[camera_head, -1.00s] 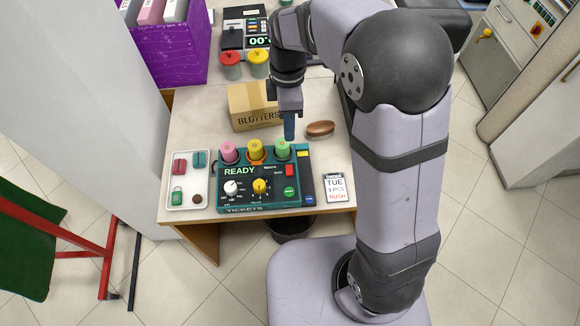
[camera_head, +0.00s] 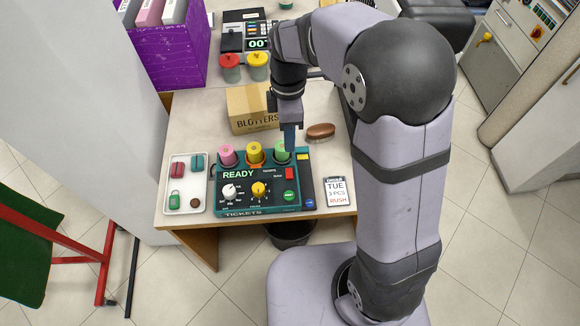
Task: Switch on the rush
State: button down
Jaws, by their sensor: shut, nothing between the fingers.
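The ticket machine (camera_head: 240,198) is a dark green box on the counter. Its face carries a READY display, a white knob (camera_head: 230,191), a yellow knob (camera_head: 259,189), a red rocker-like control (camera_head: 290,173) near the RUSH lettering, and a round green button (camera_head: 289,196). Pink, yellow and green rolls stand along its back edge. An order card (camera_head: 338,191) to the right reads TUE, 3 PCS, RUSH. My gripper (camera_head: 290,146) is shut and empty, pointing down beside the green roll, above and behind the red control. Whether it touches anything is unclear.
A white tray (camera_head: 184,206) with small items lies left of the machine. A BLOTTERS box (camera_head: 247,108) stands behind it, and a brown brush (camera_head: 320,131) lies right of the gripper. Bare counter shows between the brush and the card.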

aim_at(290, 178)
jog(key=f, duration=0.3)
jog(key=s+f+p, duration=0.1)
jog(key=f, duration=0.3)
jog(key=f+p, duration=0.1)
jog(key=f, duration=0.3)
jog(key=shift+s+f, duration=0.15)
jog(key=shift+s, duration=0.05)
jog(key=shift+f, duration=0.1)
jog(key=shift+s+f, duration=0.15)
jog(key=shift+f, duration=0.25)
jog(key=shift+r, duration=0.2)
